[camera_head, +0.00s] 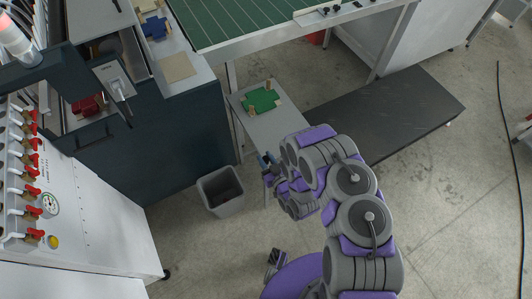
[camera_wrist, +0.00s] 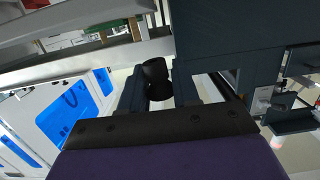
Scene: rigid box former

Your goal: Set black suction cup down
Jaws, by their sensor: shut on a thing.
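The black suction cup (camera_wrist: 155,72) shows in the wrist view, between the two dark fingers of my gripper (camera_wrist: 158,92). My gripper is shut on it, and its lower part is partly hidden between the fingers. In the head view my gripper (camera_head: 266,161) is near the front end of a small grey side table (camera_head: 278,132). The suction cup is too small or hidden to make out there. I cannot tell whether the cup touches any surface.
A green piece (camera_head: 261,100) with tan blocks lies on the side table. A grey bin (camera_head: 220,191) stands on the floor to the left. A dark cabinet (camera_head: 185,140) is behind it. A large green-topped table (camera_head: 235,22) is at the back. A dark low platform (camera_head: 400,112) lies right.

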